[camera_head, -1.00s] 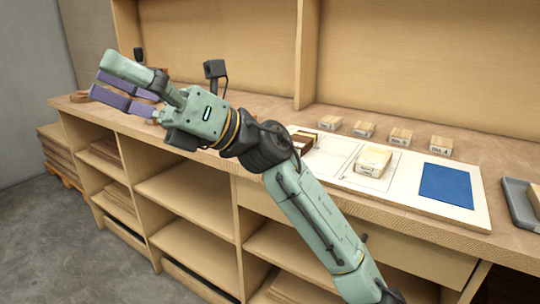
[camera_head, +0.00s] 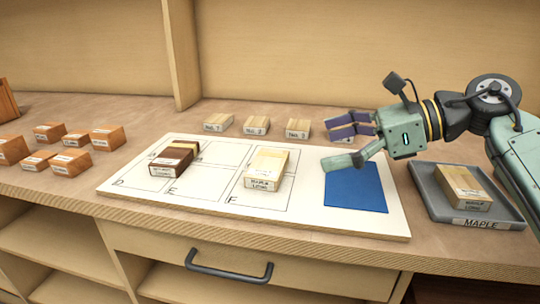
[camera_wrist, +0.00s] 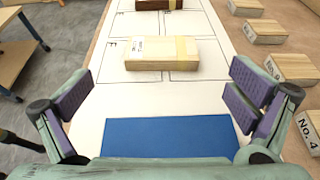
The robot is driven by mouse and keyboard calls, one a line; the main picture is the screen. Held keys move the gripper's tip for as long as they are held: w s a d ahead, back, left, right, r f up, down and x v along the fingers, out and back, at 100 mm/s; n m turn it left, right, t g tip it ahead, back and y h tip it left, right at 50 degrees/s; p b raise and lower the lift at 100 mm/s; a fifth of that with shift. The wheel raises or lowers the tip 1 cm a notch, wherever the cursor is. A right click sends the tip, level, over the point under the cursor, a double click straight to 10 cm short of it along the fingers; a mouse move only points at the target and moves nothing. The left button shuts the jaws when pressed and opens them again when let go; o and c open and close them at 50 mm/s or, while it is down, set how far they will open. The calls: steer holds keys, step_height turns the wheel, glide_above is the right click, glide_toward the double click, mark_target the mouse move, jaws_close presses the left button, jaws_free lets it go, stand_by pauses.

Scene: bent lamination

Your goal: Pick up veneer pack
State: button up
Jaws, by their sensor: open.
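A pale wood veneer pack (camera_head: 266,168) marked MAPLE LONG lies in cell F of the white board (camera_head: 380,226); it also shows ahead in the wrist view (camera_wrist: 161,53). Another pale pack (camera_head: 463,186) lies in a grey tray labelled MAPLE (camera_head: 418,177). My gripper (camera_head: 345,143) is open and empty above the blue patch (camera_head: 357,190), to the right of the MAPLE LONG pack and apart from it. Its two padded fingers stand wide apart in the wrist view (camera_wrist: 160,103).
Pale numbered blocks, such as No. 2 (camera_head: 256,125), stand in a row behind the board. Several orange-brown blocks (camera_head: 72,161) lie on the bench at the left. A back panel (camera_head: 330,50) rises behind. A drawer with a dark handle (camera_head: 230,267) is below the front edge.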

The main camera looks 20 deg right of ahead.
mark_target(271, 162)
steer(key=shift+w+f, duration=0.15)
steer(key=x, duration=0.4)
steer(key=shift+a, duration=0.1)
steer(key=shift+f+p+x, duration=0.15)
steer(key=shift+p+x, duration=0.15)
steer(key=shift+x, duration=1.2)
steer(key=shift+f+p+x, duration=0.15)
steer(key=shift+p+x, duration=0.1)
steer(key=shift+x, duration=1.25)
steer(key=c, duration=0.9)
steer(key=shift+r, duration=0.1)
